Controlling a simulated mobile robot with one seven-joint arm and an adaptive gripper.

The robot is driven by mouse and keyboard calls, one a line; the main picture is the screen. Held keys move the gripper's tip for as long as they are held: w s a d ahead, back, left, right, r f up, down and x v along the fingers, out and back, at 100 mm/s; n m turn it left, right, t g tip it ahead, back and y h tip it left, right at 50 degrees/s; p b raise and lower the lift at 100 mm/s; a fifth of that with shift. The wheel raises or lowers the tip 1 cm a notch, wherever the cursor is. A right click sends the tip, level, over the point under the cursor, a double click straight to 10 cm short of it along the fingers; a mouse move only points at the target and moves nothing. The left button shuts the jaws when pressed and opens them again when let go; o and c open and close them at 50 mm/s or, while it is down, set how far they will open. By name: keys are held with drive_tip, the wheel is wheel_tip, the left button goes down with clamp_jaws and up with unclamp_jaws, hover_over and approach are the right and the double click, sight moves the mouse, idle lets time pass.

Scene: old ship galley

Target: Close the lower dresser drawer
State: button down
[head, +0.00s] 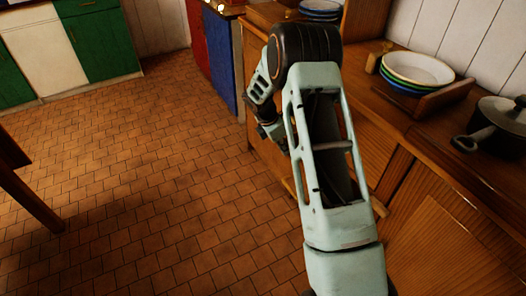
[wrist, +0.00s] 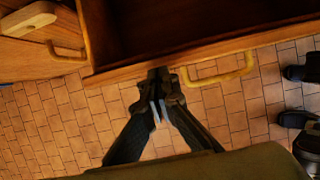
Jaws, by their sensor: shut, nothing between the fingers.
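In the wrist view an open wooden dresser drawer (wrist: 190,52) runs across the top, its dark inside showing. Its pale bar handle (wrist: 217,77) is on the outer face, right of my gripper. My gripper (wrist: 159,74) is shut and empty, its tips at the outer face of the drawer front, left of the handle. I cannot tell whether the tips touch the wood. In the head view my arm hides most of the drawer and my gripper's tips. The wooden dresser (head: 414,190) stands behind and right of my arm.
Another wooden front with a handle (wrist: 70,51) is at the wrist view's left. Stacked bowls (head: 418,70) and a dark pot (head: 497,125) stand on the dresser top. The tiled floor (head: 140,190) left of my arm is largely clear; a dark wooden leg (head: 35,200) stands at far left.

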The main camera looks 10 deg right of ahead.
drive_tip(key=w+d+p, duration=0.1)
drive_tip(key=w+d, duration=0.1)
drive_tip(key=d, duration=0.5)
drive_tip(key=shift+d, duration=0.15)
drive_tip(key=shift+f, duration=0.1)
